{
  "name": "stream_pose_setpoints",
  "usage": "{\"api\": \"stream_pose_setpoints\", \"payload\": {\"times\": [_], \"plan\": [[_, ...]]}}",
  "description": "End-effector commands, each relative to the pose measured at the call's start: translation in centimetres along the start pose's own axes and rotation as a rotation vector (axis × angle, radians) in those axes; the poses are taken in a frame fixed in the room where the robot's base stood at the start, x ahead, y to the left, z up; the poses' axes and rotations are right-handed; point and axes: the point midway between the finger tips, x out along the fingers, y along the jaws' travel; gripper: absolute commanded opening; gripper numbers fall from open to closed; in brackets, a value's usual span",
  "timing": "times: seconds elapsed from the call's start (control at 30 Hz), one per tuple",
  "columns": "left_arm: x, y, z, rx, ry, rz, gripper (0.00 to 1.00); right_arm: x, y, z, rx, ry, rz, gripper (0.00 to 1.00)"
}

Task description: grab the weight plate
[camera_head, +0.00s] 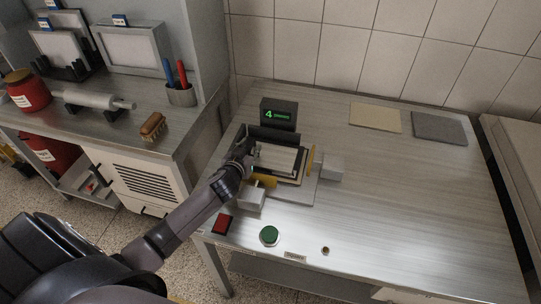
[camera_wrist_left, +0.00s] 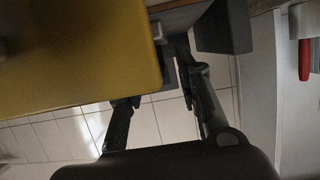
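A press-like fixture stands on the metal table, with a pale, dark-edged flat plate (camera_head: 278,158) in its middle. This may be the weight plate, but I cannot tell for sure. Yellow pads (camera_head: 314,158) with grey blocks (camera_head: 331,167) stand at its sides. My left gripper (camera_head: 256,158) is at the plate's left edge, partly blending with the dark fixture. In the left wrist view its two dark fingers (camera_wrist_left: 160,105) are spread apart, with tiles showing between them. A large yellow surface (camera_wrist_left: 75,50) fills the upper left there. Contact with the plate is hidden. My right gripper is not visible.
A dark display box (camera_head: 279,113) with a green digit stands behind the fixture. A green button (camera_head: 269,235) and a red block (camera_head: 222,224) are at the table's front. Beige (camera_head: 375,117) and grey (camera_head: 439,128) sheets lie at the back. The table's right side is clear.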

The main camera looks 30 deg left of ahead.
Motion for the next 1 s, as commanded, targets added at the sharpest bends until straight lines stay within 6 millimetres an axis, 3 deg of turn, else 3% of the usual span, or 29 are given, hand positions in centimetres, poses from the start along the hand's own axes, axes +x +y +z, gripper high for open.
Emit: {"api": "stream_pose_setpoints", "payload": {"times": [0.2,0.67,1.0], "plan": [[0.0,0.03,0.06,0.0,-0.001,0.0,0.3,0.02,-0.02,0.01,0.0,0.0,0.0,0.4],[-0.02,0.04,0.06,0.0,-0.001,0.0,0.0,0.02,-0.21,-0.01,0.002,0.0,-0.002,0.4],[-0.03,0.04,0.06,0.0,-0.001,0.0,0.0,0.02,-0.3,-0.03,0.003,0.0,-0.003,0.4]]}}
